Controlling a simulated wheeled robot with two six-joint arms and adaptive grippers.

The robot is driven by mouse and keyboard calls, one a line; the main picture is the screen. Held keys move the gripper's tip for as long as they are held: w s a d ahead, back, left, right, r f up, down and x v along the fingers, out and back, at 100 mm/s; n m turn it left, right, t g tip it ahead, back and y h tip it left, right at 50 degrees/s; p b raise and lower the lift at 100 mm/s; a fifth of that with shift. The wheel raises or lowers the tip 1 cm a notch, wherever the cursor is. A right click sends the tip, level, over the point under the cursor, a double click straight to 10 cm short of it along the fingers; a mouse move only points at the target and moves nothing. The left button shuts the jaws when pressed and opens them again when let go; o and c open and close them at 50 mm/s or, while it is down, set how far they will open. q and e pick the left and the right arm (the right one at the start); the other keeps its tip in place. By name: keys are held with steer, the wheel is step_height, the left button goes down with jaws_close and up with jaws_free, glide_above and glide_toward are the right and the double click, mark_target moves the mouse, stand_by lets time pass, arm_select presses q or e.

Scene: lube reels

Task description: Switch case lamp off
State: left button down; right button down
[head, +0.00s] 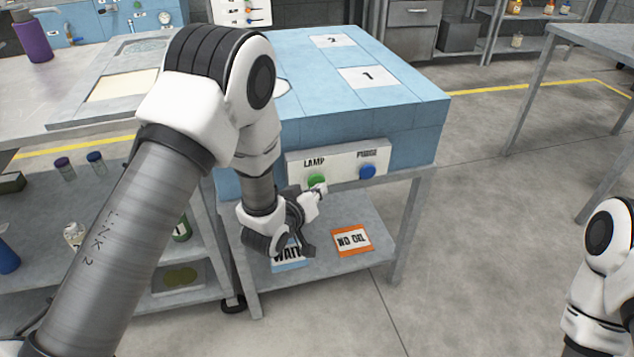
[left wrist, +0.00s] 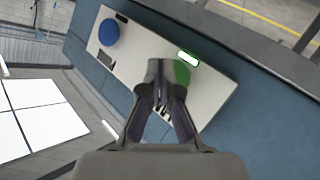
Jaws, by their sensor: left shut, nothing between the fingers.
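The white control panel (head: 340,162) is on the front of the blue case (head: 330,75). Its green LAMP button (head: 316,180) is on the left and its blue PURGE button (head: 367,172) is on the right. My left gripper (head: 319,189) is shut and empty, just in front of the green button. In the left wrist view, the shut fingers (left wrist: 158,78) overlap the edge of the green button (left wrist: 183,73); I cannot tell whether they touch it. The blue button (left wrist: 108,33) is clear of the fingers. My right gripper is out of view.
The case stands on a grey table with a lower shelf holding a WAIT card (head: 288,258) and an orange-edged card (head: 352,241). A bench with bottles is at the left. Another table (head: 590,38) stands at the right, with open floor between.

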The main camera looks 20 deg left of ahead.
arm_select(q)
steer(key=shift+w+a, duration=0.2)
steer(key=shift+w, duration=0.1)
stand_by(0.4)
steer(key=shift+s+d, duration=0.25)
steer(key=shift+s, duration=0.15)
steer(key=s+d+p, duration=0.1)
steer(key=s+d, duration=0.2)
steer(key=s, duration=0.2)
steer(key=shift+d+p, duration=0.2)
steer(key=shift+p, duration=0.1)
